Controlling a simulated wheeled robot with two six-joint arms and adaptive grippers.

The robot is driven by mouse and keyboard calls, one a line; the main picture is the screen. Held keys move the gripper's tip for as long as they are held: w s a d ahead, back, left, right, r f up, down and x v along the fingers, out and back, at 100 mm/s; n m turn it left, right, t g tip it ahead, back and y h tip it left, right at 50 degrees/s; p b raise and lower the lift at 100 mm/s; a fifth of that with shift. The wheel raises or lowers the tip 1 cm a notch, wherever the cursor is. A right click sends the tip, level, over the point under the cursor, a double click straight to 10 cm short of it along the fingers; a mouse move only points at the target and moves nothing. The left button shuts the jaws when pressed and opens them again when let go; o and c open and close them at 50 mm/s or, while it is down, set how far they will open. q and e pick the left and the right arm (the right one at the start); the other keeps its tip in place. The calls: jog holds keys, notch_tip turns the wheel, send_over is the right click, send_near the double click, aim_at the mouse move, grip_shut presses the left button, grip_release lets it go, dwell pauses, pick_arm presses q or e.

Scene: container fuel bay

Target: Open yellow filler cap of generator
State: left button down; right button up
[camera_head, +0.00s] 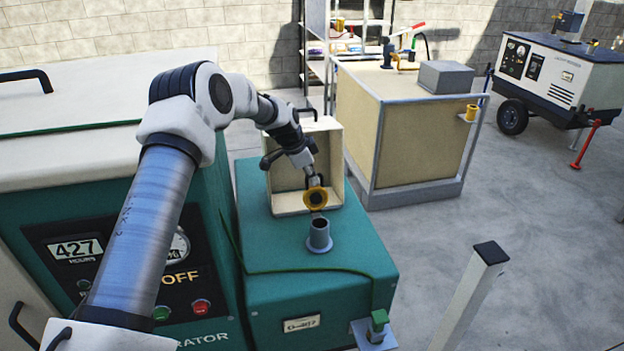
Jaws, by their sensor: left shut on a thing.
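The green generator (285,285) has a lower deck with an open grey filler neck (319,236) standing on it. My left gripper (314,188) is shut on the yellow filler cap (315,199). The cap is tilted, its dark underside facing the camera, and it appears just above and behind the neck, apart from its opening. A cream open box or raised lid (332,150) stands behind the gripper on the deck. My right gripper is out of the picture.
A green cord (330,269) runs across the deck to a green clip at the front corner. A grey post (468,295) stands at the right front. A beige tank (420,125) stands behind. The floor to the right is mostly clear.

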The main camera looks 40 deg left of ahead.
pick_arm(q)
jog(key=shift+w+a, duration=0.25)
jog(key=shift+w, duration=0.1)
jog(key=c, duration=1.2)
grip_release()
jog(key=shift+c, duration=0.2)
jog(key=shift+d, duration=0.1)
jog(key=shift+s, duration=0.1)
jog(key=v, duration=1.2)
jog(key=shift+f, duration=0.1)
